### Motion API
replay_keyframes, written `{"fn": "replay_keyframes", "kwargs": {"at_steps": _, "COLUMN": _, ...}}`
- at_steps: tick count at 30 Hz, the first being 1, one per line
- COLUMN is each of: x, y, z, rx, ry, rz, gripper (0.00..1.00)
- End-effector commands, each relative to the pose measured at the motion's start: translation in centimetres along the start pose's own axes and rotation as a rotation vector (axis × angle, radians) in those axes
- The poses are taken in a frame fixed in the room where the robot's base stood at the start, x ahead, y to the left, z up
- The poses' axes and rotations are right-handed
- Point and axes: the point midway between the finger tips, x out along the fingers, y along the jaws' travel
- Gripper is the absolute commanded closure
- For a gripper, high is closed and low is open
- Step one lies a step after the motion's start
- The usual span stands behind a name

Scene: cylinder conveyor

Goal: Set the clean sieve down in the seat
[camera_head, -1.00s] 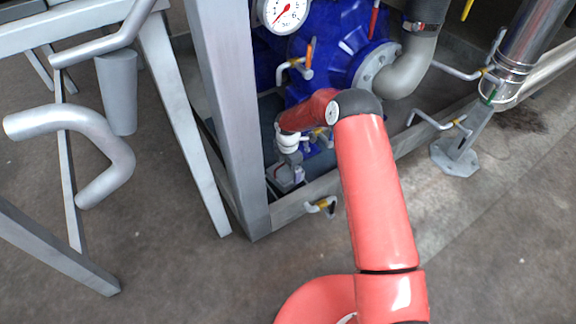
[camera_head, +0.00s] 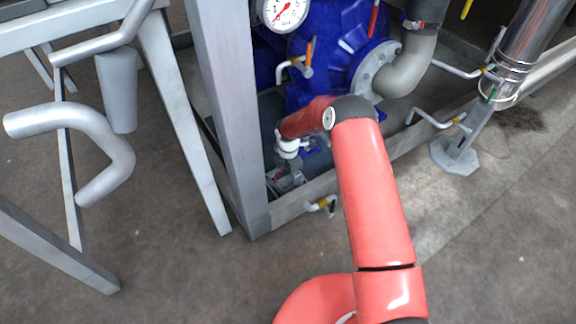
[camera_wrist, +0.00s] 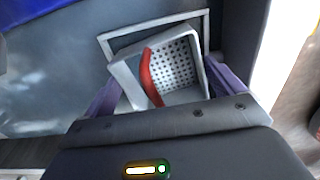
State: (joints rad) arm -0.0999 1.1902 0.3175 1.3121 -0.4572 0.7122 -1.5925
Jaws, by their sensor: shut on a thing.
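In the wrist view the sieve (camera_wrist: 183,66) is a pale grey square box with a perforated face and a red handle strip (camera_wrist: 149,75) across it. My gripper (camera_wrist: 160,88) is shut on it, with a purple finger at either side. A light grey square frame (camera_wrist: 150,24), which looks like the seat, shows just beyond the sieve. The sieve sits turned relative to this frame and covers much of it. I cannot tell whether they touch. In the head view my gripper (camera_head: 287,180) is low inside the metal stand, small and partly hidden.
A grey stand post (camera_head: 222,100) rises left of my arm. A blue pump housing (camera_head: 325,60) with a gauge (camera_head: 284,12) and a grey pipe elbow (camera_head: 408,68) lies behind. A valve handle (camera_head: 322,206) juts from the lower rail. Open floor lies at front right.

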Motion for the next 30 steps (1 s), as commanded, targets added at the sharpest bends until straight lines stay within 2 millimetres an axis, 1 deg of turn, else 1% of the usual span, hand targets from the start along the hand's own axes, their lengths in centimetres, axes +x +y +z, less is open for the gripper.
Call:
{"fn": "replay_keyframes", "kwargs": {"at_steps": 1, "x": 0.4, "y": 0.1, "z": 0.0, "rx": 0.000, "ry": 0.000, "rz": 0.001, "gripper": 0.58}}
{"fn": "replay_keyframes", "kwargs": {"at_steps": 3, "x": 0.5, "y": 0.1, "z": 0.0, "rx": 0.001, "ry": -0.001, "rz": 0.002, "gripper": 0.58}}
{"fn": "replay_keyframes", "kwargs": {"at_steps": 11, "x": 0.3, "y": 0.2, "z": 0.1, "rx": 0.003, "ry": -0.002, "rz": 0.004, "gripper": 0.58}}
{"fn": "replay_keyframes", "kwargs": {"at_steps": 12, "x": 0.2, "y": 0.2, "z": 0.1, "rx": 0.003, "ry": -0.003, "rz": 0.004, "gripper": 0.01}}
{"fn": "replay_keyframes", "kwargs": {"at_steps": 20, "x": -0.2, "y": 0.3, "z": 0.1, "rx": 0.003, "ry": -0.003, "rz": 0.006, "gripper": 0.00}}
{"fn": "replay_keyframes", "kwargs": {"at_steps": 23, "x": -1.3, "y": 0.4, "z": 0.1, "rx": 0.003, "ry": -0.004, "rz": 0.008, "gripper": 0.00}}
{"fn": "replay_keyframes", "kwargs": {"at_steps": 30, "x": -5.5, "y": 0.5, "z": 0.1, "rx": 0.003, "ry": -0.004, "rz": 0.009, "gripper": 0.00}}
